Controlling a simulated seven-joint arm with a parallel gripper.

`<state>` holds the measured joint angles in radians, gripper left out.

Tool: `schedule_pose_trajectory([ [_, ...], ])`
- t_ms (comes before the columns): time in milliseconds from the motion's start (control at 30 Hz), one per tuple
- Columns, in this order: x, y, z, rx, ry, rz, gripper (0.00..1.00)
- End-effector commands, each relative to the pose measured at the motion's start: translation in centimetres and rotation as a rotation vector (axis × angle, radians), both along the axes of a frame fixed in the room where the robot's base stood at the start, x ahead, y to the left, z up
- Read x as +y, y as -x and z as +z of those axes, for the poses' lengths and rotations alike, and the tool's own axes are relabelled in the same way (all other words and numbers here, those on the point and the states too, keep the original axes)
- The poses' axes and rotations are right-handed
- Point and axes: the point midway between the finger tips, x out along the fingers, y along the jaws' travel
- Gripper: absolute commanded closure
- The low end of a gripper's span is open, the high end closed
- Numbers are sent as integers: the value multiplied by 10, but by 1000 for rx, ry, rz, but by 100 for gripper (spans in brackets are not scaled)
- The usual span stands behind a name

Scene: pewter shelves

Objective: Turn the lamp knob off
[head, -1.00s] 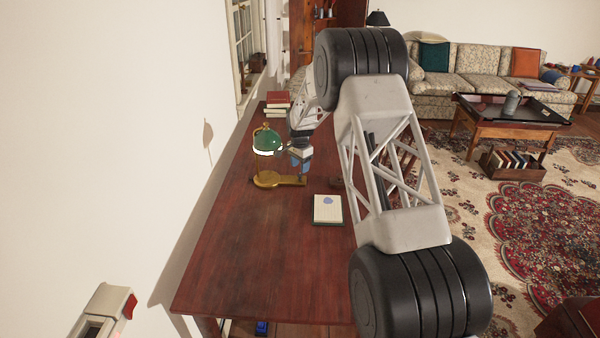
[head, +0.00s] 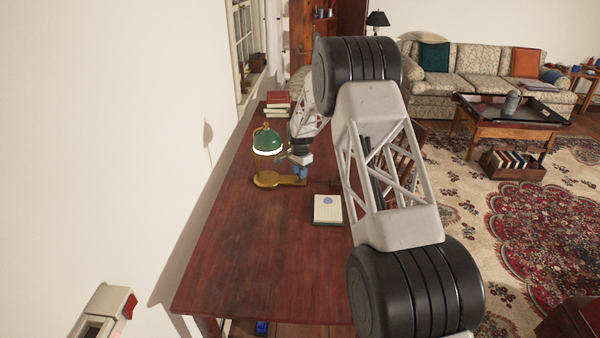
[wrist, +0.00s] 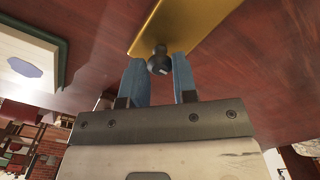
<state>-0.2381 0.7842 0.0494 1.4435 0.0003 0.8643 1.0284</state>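The lamp (head: 268,141) stands on the wooden desk with a green shade, its rim lit white, and a brass base (head: 268,180) that extends to the right. In the wrist view the brass base (wrist: 190,22) fills the top middle. The dark round lamp knob (wrist: 159,63) sticks out from its end. My gripper (wrist: 158,70) has two blue fingers, one on each side of the knob. The fingers stand apart, with a small gap visible beside the knob; contact is not clear. In the head view my gripper (head: 300,172) is at the right end of the base, and the knob is hidden.
A notepad (head: 327,209) lies on the desk (head: 240,250) near its right edge, in front of the lamp. Red books (head: 277,104) are stacked behind the lamp. The wall is close on the left. The front part of the desk is clear.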

Motion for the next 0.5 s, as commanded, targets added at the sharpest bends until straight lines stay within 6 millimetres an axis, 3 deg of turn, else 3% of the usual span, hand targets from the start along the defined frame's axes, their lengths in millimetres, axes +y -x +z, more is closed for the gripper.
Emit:
schedule_pose_trajectory([
  [500, 0, 0, 1, 0, 0, 77, 97],
])
